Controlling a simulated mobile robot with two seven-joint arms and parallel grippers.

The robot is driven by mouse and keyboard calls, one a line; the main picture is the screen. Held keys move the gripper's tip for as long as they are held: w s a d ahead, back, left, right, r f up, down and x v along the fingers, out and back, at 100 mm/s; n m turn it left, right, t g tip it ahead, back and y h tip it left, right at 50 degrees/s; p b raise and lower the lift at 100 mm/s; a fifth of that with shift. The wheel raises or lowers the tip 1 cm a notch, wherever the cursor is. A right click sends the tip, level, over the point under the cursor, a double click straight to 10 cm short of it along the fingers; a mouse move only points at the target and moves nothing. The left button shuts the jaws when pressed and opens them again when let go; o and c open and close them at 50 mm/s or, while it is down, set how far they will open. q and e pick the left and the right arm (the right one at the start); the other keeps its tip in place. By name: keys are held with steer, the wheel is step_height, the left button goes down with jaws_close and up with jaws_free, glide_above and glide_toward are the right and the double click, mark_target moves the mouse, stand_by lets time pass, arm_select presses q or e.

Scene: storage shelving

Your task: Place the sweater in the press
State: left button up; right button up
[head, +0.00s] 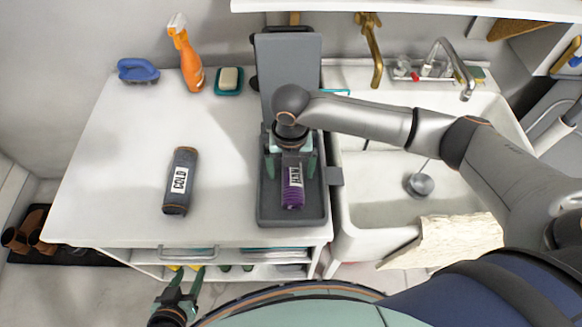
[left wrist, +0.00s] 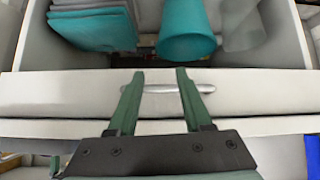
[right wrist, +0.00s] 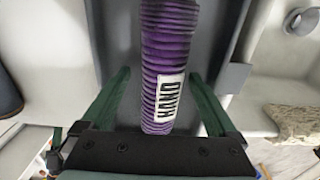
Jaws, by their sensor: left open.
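A purple ribbed roll (head: 292,190) with a white "HAND" label lies in the grey press (head: 262,214), whose lid (head: 290,58) stands raised at the back. A dark grey roll (head: 181,181) labelled "COLD" lies on the white counter to the left. I cannot tell from the labels which roll is the sweater. My right gripper (head: 291,170) is open over the press; in the right wrist view its fingers stand apart on either side of the purple roll (right wrist: 167,55), with gaps. My left gripper (head: 184,284) is open and empty, in front of a drawer handle (left wrist: 178,88).
A blue brush (head: 138,71), an orange spray bottle (head: 186,57) and soap in a teal dish (head: 229,81) stand along the back of the counter. A white sink (head: 385,205) is on the right. The left wrist view shows an open drawer with teal things (left wrist: 187,35).

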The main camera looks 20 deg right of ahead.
steer(key=shift+o, duration=0.2)
step_height(320, 180, up, 12)
steer(key=p, duration=0.1)
steer(key=shift+r, duration=0.15)
